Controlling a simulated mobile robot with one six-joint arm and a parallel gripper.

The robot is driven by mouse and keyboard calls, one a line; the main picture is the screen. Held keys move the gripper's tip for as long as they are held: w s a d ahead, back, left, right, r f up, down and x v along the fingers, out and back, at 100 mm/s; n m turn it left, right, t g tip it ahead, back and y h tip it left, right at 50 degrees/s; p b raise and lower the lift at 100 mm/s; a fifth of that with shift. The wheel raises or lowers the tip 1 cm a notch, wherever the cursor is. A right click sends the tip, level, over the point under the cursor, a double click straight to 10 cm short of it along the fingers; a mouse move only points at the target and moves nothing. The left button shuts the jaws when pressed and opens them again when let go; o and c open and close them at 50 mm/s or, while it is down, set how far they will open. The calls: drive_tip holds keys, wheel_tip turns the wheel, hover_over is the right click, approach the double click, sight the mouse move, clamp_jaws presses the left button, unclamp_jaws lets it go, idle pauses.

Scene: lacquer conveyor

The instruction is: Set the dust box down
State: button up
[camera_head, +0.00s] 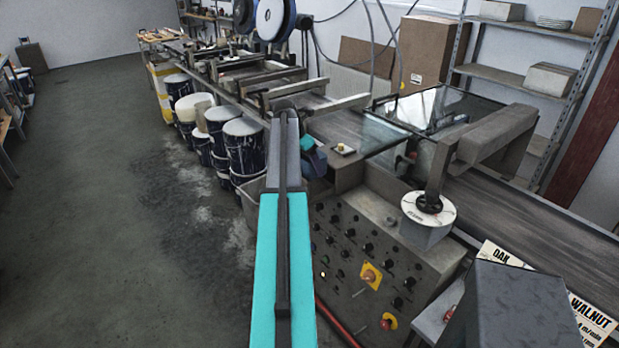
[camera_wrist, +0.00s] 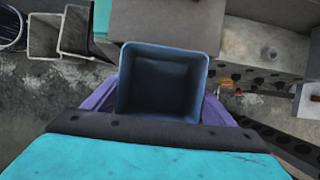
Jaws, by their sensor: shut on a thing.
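The dust box (camera_wrist: 163,62) is a dark blue, square, open-topped box, seen from above in the wrist view. Its inside is dark and looks empty. My gripper (camera_wrist: 160,95) is shut on it, with purple fingers along its left and right sides. In the head view, a dark blue part of the held box (camera_head: 315,161) shows just right of my arm, and my arm hides the rest. It is close to the left end of the machine. I cannot tell whether the box touches anything below.
The machine's control panel (camera_head: 365,255) with knobs stands right of my arm. A flat grey ledge (camera_head: 350,172) with a small pale item (camera_head: 344,150) is behind it. Several paint cans (camera_head: 245,145) stand left. The floor (camera_head: 110,220) at left is clear.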

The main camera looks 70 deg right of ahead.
drive_tip(key=shift+f+p, duration=0.4)
drive_tip(key=shift+f, duration=1.35)
drive_tip(key=shift+f, duration=0.1)
drive_tip(key=shift+f+p, duration=0.65)
drive_tip(key=shift+f, duration=1.15)
drive_tip(key=shift+f, duration=0.15)
drive_tip(key=o, duration=1)
drive_tip(key=shift+r, duration=0.2)
drive_tip(key=b+v, duration=0.3)
drive_tip(key=v, duration=0.9)
drive_tip(key=shift+s, duration=0.1)
